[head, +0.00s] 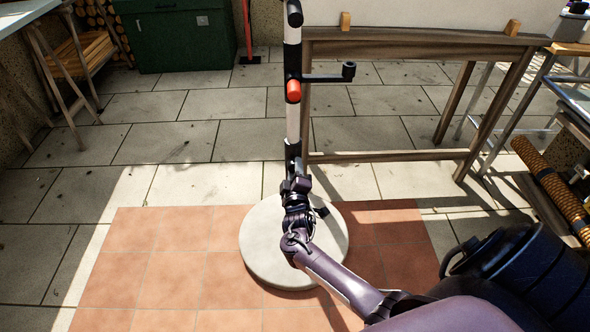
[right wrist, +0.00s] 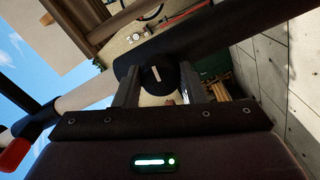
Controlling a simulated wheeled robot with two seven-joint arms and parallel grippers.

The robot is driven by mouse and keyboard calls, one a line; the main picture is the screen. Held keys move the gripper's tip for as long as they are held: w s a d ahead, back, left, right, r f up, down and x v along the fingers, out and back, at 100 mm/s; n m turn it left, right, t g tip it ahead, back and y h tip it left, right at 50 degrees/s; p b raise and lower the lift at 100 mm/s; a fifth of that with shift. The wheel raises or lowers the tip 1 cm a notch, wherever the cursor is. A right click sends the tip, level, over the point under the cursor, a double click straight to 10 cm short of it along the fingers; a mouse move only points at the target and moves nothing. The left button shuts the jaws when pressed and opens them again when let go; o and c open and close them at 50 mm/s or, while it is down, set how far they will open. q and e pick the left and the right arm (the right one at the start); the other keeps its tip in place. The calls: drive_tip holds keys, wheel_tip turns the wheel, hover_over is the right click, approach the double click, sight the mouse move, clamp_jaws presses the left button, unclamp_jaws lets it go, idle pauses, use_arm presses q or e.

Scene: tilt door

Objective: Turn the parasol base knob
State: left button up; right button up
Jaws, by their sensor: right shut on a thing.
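The parasol base (head: 262,250) is a round pale disc on the terracotta tiles in the head view. A white pole (head: 292,122) with black sleeves rises from it. My right gripper (head: 297,180) is at the lower black sleeve, just above the disc, and hides the knob in this view. In the right wrist view the knob (right wrist: 156,79) is a round black piece with a pale line across its face. It sits between the two fingers of my right gripper, which are shut on it. My left gripper is not in view.
A crank handle (head: 330,76) sticks out to the right of the pole, above an orange button (head: 293,91). A wooden frame (head: 400,47) stands behind the pole. A green box (head: 184,38) is at the back left. The floor left of the base is clear.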

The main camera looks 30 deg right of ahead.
drive_tip(key=m, duration=1.6)
drive_tip(key=shift+w+a+f, duration=0.1)
drive_tip(key=shift+m, duration=0.3)
drive_tip(key=o, duration=1)
